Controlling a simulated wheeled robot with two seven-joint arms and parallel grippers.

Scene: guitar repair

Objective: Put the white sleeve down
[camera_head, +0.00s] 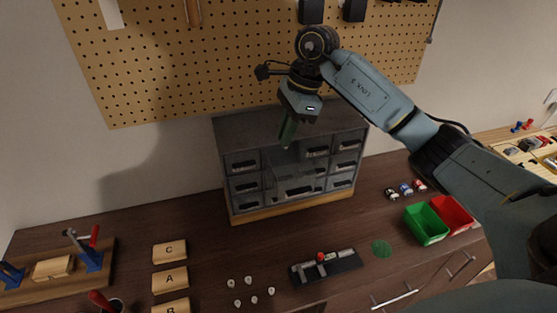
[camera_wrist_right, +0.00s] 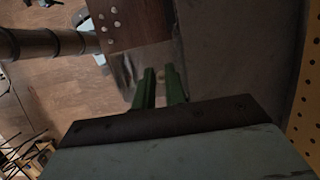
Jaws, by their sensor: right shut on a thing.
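My right gripper (camera_head: 287,138) points down in front of the top of the grey drawer cabinet (camera_head: 250,133). Its green fingers are close together, and they also show in the right wrist view (camera_wrist_right: 160,88). A pale, see-through flat piece, seemingly the white sleeve (camera_head: 290,168), hangs at the fingertips in front of the middle drawers. It looks grey in the shade, and its edges are hard to make out. In the right wrist view the sleeve (camera_wrist_right: 128,76) shows beyond the fingers, partly hidden by them. My left gripper is not in view.
On the bench stand wooden blocks marked C (camera_head: 170,252), A (camera_head: 170,280) and B, several small white pieces (camera_head: 238,296), a dark tray with tools (camera_head: 326,267), a green bin (camera_head: 426,225) and a red bin (camera_head: 453,213). A pegboard (camera_head: 160,70) rises behind.

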